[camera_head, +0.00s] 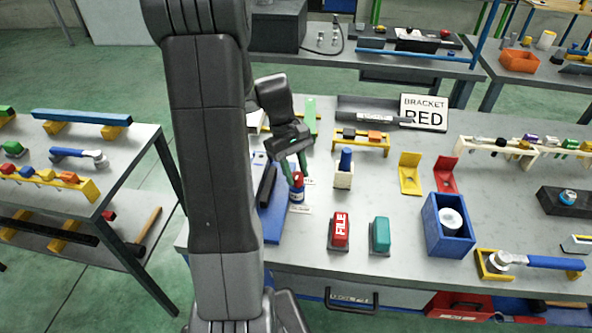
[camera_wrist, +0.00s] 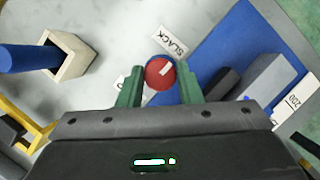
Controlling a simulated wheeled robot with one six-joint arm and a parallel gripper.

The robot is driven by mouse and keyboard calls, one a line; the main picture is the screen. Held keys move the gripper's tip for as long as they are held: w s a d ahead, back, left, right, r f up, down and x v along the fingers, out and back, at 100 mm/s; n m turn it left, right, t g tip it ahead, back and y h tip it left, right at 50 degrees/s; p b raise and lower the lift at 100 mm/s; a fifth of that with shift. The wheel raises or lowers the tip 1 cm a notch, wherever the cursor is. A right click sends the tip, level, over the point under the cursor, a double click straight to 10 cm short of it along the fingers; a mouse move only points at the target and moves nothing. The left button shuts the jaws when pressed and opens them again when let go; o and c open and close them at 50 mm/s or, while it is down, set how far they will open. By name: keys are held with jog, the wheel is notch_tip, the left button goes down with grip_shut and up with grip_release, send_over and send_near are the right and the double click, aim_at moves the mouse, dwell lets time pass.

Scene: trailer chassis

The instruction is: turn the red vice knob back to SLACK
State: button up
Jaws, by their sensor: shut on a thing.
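The red vice knob (camera_wrist: 156,76) is round, with a white pointer line that points up and to the right in the wrist view. A white SLACK label (camera_wrist: 170,43) lies just above it, and the pointer aims to the right of that label. My gripper (camera_wrist: 160,72) has its green fingers on both sides of the knob, shut on it. In the head view the knob (camera_head: 298,177) shows between the fingertips of my gripper (camera_head: 296,170), on top of a small blue body (camera_head: 297,194). A second label left of the knob is mostly hidden by a finger.
A blue plate (camera_head: 273,222) with a dark bar lies left of the knob. A white block (camera_head: 343,179) holding a blue peg stands close on the right. Red FILE (camera_head: 340,229) and teal (camera_head: 380,235) blocks stand in front. A BRACKET RED sign (camera_head: 424,111) stands behind.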

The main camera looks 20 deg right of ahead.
dwell(0.4)
jog(key=o, duration=1)
jog(key=shift+w+r, duration=0.1)
jog(key=v, duration=1.3)
jog(key=shift+w+a+r+b, duration=0.1)
jog(key=shift+w+r+b, duration=0.05)
jog(key=shift+r+b, duration=0.15)
jog(key=shift+f, duration=0.1)
jog(key=x, duration=1.3)
jog(key=shift+s+f+p, duration=0.25)
jog(key=shift+f+p, duration=0.05)
jog(key=shift+p, duration=0.05)
